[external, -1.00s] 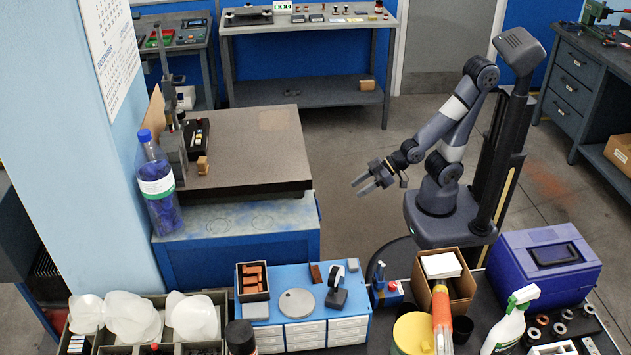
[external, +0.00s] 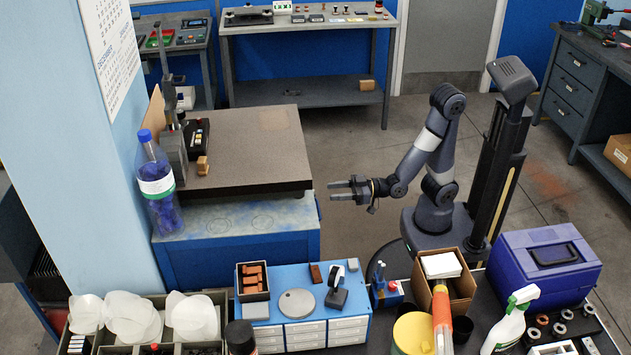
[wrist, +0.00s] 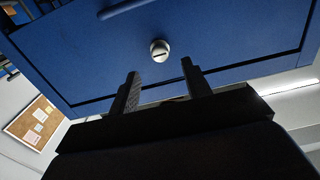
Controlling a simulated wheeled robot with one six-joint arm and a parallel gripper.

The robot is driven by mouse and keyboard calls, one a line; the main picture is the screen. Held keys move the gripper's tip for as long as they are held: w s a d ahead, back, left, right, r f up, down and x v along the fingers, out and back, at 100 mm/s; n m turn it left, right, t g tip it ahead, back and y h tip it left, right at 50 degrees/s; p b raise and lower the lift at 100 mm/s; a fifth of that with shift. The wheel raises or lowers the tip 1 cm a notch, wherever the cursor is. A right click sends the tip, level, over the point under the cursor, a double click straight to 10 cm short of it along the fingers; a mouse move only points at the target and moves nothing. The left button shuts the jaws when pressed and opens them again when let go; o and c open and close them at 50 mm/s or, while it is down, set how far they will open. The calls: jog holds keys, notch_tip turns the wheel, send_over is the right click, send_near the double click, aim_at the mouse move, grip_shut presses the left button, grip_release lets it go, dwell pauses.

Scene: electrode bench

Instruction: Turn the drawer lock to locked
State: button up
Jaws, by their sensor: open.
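The drawer lock (wrist: 159,50) is a small round silver cylinder on a blue drawer front (wrist: 225,35). A dark slot crosses its face, roughly level and slightly tilted in the wrist view. My gripper (wrist: 163,82) is open and empty. Its two fingers point toward the drawer front, with the lock showing between and just beyond the tips. I see no contact with it. In the external view my gripper (external: 333,190) is level, just right of the blue cabinet (external: 235,245). The lock is hidden there.
A drawer handle (wrist: 125,8) shows at the top of the wrist view. A dark stone plate (external: 240,150) tops the cabinet, its edge near my gripper. A front bench holds a blue drawer unit (external: 302,333) and a purple case (external: 545,265). The floor behind is clear.

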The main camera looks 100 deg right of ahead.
jog(key=w, duration=0.6)
jog(key=shift+w, duration=0.2)
grip_shut()
dwell(0.4)
